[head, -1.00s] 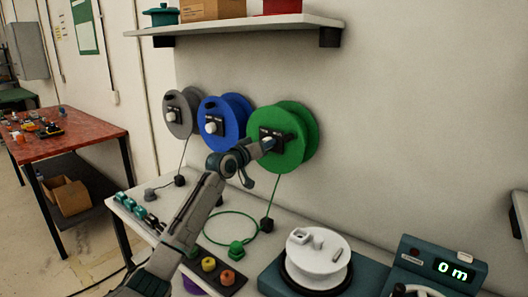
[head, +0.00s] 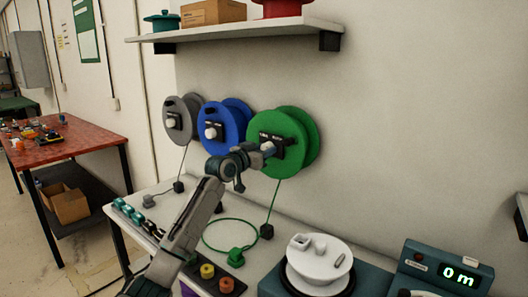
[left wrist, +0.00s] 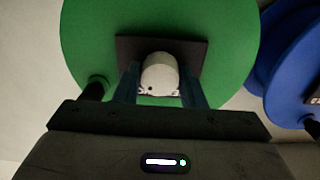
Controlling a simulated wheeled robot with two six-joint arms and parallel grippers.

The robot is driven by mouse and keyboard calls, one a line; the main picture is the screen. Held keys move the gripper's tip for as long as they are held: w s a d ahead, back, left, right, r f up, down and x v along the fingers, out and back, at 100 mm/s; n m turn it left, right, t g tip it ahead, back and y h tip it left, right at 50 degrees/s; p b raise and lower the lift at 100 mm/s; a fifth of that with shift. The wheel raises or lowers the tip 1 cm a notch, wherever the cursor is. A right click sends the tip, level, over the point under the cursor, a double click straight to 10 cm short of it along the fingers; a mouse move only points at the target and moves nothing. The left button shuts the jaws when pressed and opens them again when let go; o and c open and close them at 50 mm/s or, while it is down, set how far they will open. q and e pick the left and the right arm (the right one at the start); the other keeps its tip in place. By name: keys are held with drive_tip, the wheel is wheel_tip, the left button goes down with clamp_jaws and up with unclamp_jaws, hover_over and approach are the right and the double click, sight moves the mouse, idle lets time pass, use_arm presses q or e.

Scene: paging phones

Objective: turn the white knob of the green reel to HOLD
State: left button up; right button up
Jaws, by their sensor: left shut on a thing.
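The green reel (head: 302,125) hangs on the wall at the right end of a row of three reels. It fills the upper middle of the left wrist view (left wrist: 85,38). Its white knob (left wrist: 160,70) sits in front of a dark plate (left wrist: 128,46) at the reel's centre. My left gripper (left wrist: 159,90) is shut on the white knob, one finger on each side. In the head view my left gripper (head: 265,151) reaches the reel from the lower left and covers part of the plate. The lettering on the plate is too small to read. My right gripper is not in view.
A blue reel (head: 235,122) and a grey reel (head: 172,104) hang to the left. Below is a white bench with a green cable (head: 229,219), a white spool (head: 320,268) and a display reading 0 m (head: 458,273). A shelf (head: 240,29) runs above the reels.

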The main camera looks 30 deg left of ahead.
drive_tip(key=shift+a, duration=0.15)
use_arm(q)
drive_tip(key=o, duration=1)
drive_tip(key=shift+s+a+b, duration=0.15)
drive_tip(key=shift+s+b, duration=0.35)
drive_tip(key=shift+s, duration=1.3)
drive_tip(key=shift+s+a+b, duration=0.15)
drive_tip(key=shift+s+b, duration=0.4)
drive_tip(key=shift+s, duration=1.25)
drive_tip(key=shift+s+a+b, duration=0.15)
drive_tip(key=shift+s+b, duration=0.35)
drive_tip(key=shift+s, duration=1.3)
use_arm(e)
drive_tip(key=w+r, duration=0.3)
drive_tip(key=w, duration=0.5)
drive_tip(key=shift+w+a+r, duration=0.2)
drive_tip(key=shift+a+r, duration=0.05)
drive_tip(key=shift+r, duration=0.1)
use_arm(q)
drive_tip(key=shift+f, duration=0.1)
